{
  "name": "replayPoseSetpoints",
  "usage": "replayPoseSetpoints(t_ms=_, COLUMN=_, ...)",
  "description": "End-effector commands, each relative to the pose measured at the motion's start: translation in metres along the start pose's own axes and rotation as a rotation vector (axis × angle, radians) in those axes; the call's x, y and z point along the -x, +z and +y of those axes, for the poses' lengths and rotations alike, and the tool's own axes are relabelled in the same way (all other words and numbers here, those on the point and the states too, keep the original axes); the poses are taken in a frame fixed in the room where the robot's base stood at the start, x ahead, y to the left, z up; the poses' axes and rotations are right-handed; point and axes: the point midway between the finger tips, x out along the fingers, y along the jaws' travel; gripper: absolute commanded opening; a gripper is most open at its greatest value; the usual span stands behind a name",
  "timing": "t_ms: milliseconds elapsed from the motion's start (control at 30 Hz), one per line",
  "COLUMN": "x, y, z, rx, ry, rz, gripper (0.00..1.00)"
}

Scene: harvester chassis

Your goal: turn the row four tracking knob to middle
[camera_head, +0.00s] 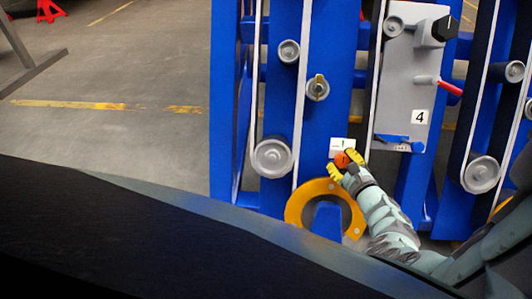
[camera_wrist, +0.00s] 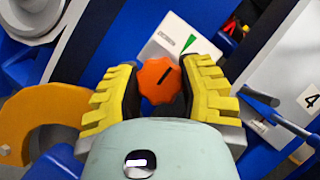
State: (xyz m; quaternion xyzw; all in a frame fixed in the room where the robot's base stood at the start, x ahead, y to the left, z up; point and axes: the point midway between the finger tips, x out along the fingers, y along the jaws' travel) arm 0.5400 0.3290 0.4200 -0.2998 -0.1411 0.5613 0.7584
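The orange lobed knob (camera_head: 342,160) is on the blue frame, just below a white label (camera_head: 337,143) with a green mark. In the wrist view the knob (camera_wrist: 160,84) has a short black line slanting up and right, roughly toward the green wedge on the label (camera_wrist: 178,45). My gripper (camera_head: 345,165) has its yellow ribbed fingers on either side of the knob. In the wrist view the gripper (camera_wrist: 163,85) fingers stand apart with dark inner pads close beside the knob; firm contact is not clear.
A grey panel (camera_head: 408,80) marked 4, with a black knob (camera_head: 445,27) and a red-handled lever (camera_head: 449,87), stands right of the knob. A yellow ring (camera_head: 295,207) lies just below my gripper. Belts and rollers (camera_head: 272,157) flank the area. Open floor (camera_head: 120,75) is at left.

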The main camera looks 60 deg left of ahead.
Motion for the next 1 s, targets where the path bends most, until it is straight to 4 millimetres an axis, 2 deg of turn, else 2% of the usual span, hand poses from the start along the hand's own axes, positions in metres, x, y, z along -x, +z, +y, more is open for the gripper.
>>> replayPoseSetpoints(t_ms=33, x=0.001, y=-0.003, z=0.001, rx=0.000, ry=0.002, rz=0.008, gripper=0.46)
replayPoseSetpoints(t_ms=300, x=0.000, y=-0.001, z=0.001, rx=-0.001, ry=0.001, rz=0.004, gripper=0.72)
replayPoseSetpoints(t_ms=667, x=0.003, y=-0.001, z=0.000, rx=0.000, ry=-0.002, rz=0.002, gripper=0.72)
replayPoseSetpoints(t_ms=867, x=0.018, y=-0.001, z=-0.001, rx=0.002, ry=-0.004, rz=0.001, gripper=0.72)
replayPoseSetpoints(t_ms=1000, x=0.035, y=-0.002, z=0.000, rx=-0.001, ry=-0.004, rz=0.007, gripper=0.72)
